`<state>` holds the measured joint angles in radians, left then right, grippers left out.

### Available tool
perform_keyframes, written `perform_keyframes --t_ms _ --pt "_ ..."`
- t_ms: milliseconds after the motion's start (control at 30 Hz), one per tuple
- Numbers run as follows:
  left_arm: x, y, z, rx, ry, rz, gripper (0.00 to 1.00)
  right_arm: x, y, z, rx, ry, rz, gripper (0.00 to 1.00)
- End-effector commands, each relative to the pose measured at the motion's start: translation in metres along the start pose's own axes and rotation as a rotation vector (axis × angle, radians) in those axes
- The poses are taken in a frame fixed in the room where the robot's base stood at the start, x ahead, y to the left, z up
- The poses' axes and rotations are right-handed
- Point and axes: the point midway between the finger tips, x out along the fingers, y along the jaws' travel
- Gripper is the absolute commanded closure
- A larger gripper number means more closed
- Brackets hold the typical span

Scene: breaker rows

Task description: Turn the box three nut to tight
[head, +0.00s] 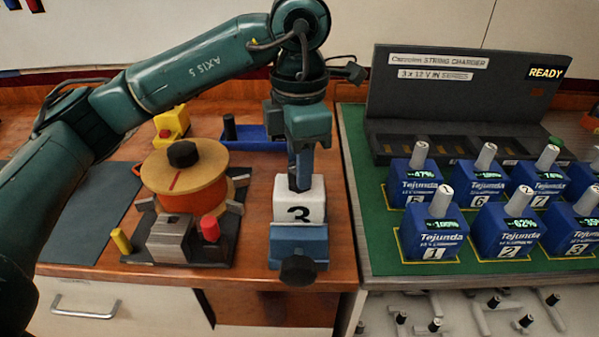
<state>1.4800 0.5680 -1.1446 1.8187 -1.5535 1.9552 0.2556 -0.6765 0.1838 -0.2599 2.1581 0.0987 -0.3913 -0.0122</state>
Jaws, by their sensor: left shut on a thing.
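The white box three (300,212), marked with a black 3, stands upright on the wooden bench, directly behind a blue block (299,241) with a round black knob (298,270) at its front. My left gripper (300,184) points straight down at the top of box three. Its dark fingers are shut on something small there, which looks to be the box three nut. The fingers hide the nut, so its turn position cannot be seen. My right gripper is not in view.
Left of box three stands a fixture with a wooden disc (185,165) over an orange drum. A blue tray (255,142) lies behind. On the right, several blue Tejunda batteries (433,236) stand on a green mat before a charger (460,95) reading READY.

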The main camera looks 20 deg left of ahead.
Motion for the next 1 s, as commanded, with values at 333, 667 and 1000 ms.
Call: perform_keyframes --t_ms 333,667,1000 --pt "0.002 0.000 0.001 0.328 -0.003 0.002 0.91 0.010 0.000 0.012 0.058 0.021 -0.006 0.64" --pt "0.000 0.000 0.001 0.641 -0.002 0.002 0.91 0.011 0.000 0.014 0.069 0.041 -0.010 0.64" --pt "0.000 0.000 0.000 0.948 -0.002 0.002 0.91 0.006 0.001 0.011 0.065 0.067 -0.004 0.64"
